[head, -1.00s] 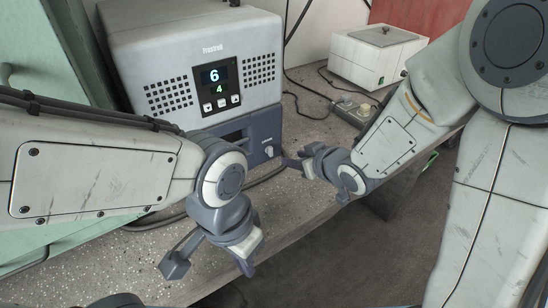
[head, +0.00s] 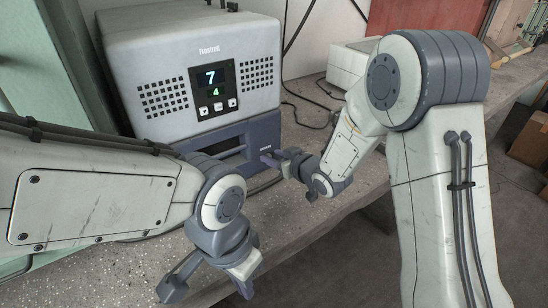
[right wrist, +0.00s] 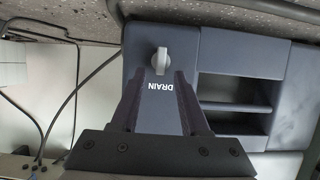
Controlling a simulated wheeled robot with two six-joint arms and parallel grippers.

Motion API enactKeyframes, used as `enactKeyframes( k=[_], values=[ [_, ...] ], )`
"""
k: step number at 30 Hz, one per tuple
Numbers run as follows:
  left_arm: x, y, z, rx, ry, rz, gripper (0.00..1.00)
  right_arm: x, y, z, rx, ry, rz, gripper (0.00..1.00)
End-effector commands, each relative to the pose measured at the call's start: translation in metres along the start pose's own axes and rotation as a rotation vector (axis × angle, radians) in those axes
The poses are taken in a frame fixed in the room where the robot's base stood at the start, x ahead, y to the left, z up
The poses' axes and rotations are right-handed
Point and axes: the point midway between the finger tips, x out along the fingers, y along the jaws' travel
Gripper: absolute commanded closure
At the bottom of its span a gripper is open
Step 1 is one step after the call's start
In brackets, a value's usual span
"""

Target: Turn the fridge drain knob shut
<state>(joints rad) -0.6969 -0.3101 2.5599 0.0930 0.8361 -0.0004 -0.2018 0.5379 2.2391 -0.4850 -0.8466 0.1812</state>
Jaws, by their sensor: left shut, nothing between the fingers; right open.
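The fridge (head: 195,70) is a grey box with a dark blue lower front, and its display reads 7 above a smaller 4. The drain knob (right wrist: 161,60) is a small light-grey lever knob on that lower front, above the inverted word DRAIN in the right wrist view. My right gripper (head: 270,161) is at the lower right of the fridge front. Its open fingers (right wrist: 160,76) flank the label, with the knob in line between their tips; contact is unclear. In the head view the fingers hide the knob. My left gripper (head: 244,288) is shut and empty, low over the bench front.
The speckled bench (head: 310,185) has its front edge below the fridge. A white box (head: 350,62) stands behind my right arm. A green cabinet (head: 62,65) is at the left. A cable runs along the bench beside the fridge.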

Motion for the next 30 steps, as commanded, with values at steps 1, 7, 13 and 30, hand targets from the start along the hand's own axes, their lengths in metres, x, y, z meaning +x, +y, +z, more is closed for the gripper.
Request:
enactKeyframes(
  k=[1, 7, 13, 30],
  values=[
    [0.000, 0.000, 0.000, 0.000, 0.000, 0.000, 1.00, 0.003, 0.000, 0.000, 0.000, 0.000, 0.000, 0.55],
    [0.000, 0.000, 0.000, 0.000, 0.000, 0.000, 1.00, 0.004, 0.000, 0.000, 0.000, 0.000, 0.000, 0.55],
    [0.000, 0.000, 0.000, 0.000, 0.000, 0.000, 1.00, 0.004, 0.000, 0.000, 0.000, 0.000, 0.001, 0.97],
    [0.023, -0.002, 0.001, 0.000, 0.000, 0.000, 1.00, 0.005, -0.004, 0.004, -0.099, 0.003, 0.040, 1.00]
  ],
)
